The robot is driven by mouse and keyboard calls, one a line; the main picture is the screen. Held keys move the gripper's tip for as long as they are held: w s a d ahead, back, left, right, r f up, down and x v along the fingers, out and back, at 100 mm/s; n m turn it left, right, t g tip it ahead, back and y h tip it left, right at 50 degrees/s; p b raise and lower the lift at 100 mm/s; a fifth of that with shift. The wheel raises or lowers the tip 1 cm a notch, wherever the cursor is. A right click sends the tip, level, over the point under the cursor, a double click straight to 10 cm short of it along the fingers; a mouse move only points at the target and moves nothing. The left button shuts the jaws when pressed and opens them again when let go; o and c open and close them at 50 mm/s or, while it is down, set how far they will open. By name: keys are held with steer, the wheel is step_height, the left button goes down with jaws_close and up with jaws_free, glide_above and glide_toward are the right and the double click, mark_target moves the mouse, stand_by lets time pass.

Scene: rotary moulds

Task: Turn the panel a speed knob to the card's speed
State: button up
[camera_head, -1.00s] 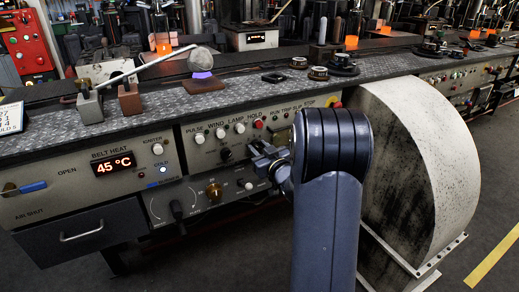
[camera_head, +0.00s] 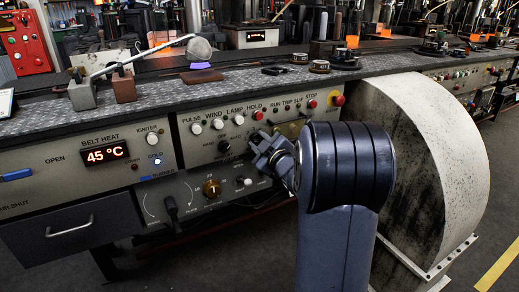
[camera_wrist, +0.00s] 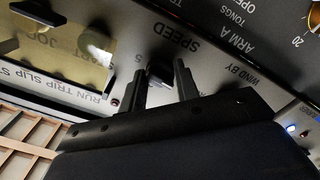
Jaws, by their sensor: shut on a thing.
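My gripper (camera_wrist: 161,80) is at the panel in the wrist view, its two black fingers on either side of a small black knob (camera_wrist: 160,71). The knob sits beside the printed word SPEED, which appears upside down, and its pointer cannot be read clearly. In the head view my gripper (camera_head: 262,146) is against the right part of the control panel, and it hides that knob. The card (camera_head: 5,103) shows only as a sliver at the left edge of the head view, with no readable speed.
A red button (camera_head: 338,100) is at the panel's right end. A large pale drum (camera_head: 445,150) stands to the right. A brass plate (camera_wrist: 70,45) is near the fingers in the wrist view.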

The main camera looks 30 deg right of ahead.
steer(key=shift+f+n+b, duration=0.1)
steer(key=shift+n+b, duration=0.35)
steer(key=shift+n, duration=0.25)
steer(key=o, duration=1)
steer(key=shift+s, duration=0.1)
steer(key=shift+s+d+p, duration=0.15)
steer(key=shift+s+p, duration=1)
steer(key=shift+s, duration=4.2)
steer(key=shift+w, duration=0.15)
